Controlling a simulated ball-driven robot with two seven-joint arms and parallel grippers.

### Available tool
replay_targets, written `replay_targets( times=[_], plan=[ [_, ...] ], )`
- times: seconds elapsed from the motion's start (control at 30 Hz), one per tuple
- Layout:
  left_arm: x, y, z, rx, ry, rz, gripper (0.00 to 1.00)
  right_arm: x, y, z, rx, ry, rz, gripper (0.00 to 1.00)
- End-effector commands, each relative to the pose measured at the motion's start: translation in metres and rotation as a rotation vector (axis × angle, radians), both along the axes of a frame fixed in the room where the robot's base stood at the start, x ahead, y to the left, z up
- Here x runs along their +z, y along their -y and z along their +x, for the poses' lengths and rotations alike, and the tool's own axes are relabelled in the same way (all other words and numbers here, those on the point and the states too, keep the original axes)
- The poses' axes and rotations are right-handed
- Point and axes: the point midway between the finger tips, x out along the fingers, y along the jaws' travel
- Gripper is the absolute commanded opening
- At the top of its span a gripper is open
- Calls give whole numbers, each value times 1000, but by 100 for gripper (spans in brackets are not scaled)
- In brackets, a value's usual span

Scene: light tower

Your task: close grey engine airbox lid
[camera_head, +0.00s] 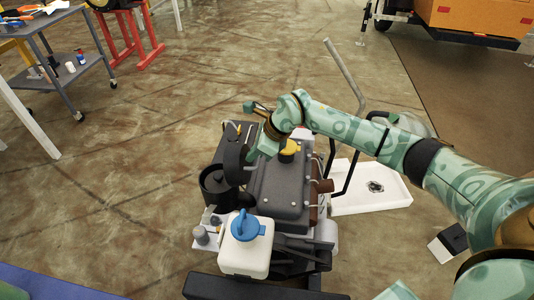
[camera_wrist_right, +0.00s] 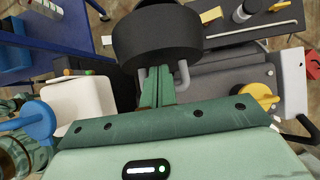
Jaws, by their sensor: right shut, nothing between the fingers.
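The airbox (camera_head: 217,186) is a dark round pot on the left side of the engine, with its top open. Its dark grey round lid (camera_head: 236,163) stands tilted up at the pot's far right edge. My right gripper (camera_head: 252,154) is shut and empty, just right of the lid. In the right wrist view a dark round part (camera_wrist_right: 155,35), seemingly the lid, lies just beyond the shut green fingertips (camera_wrist_right: 158,82). I cannot tell whether they touch it. My left gripper is not in view.
The engine block (camera_head: 278,190) with a yellow cap (camera_head: 289,148) lies right of the lid. A white tank (camera_head: 243,262) with a blue cap (camera_head: 245,226) stands in front. A white tray (camera_head: 368,190) lies on the floor at right.

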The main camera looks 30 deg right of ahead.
Motion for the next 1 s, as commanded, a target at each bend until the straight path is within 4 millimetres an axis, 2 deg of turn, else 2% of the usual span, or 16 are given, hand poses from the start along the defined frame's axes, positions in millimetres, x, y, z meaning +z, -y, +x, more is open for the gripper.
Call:
replay_targets(
  times=[0.03, 0.37, 0.67, 1.0],
  plan=[
    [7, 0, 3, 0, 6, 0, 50, 10, -6, 6, 2, -19, -36, 0],
    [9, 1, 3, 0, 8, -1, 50, 7, -36, 27, -2, -191, -250, 0],
    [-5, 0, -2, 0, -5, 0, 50, -1, -64, 47, 2, -190, -245, 0],
    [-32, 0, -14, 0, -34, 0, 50, -22, -93, 69, 2, -192, -244, 0]
  ],
)
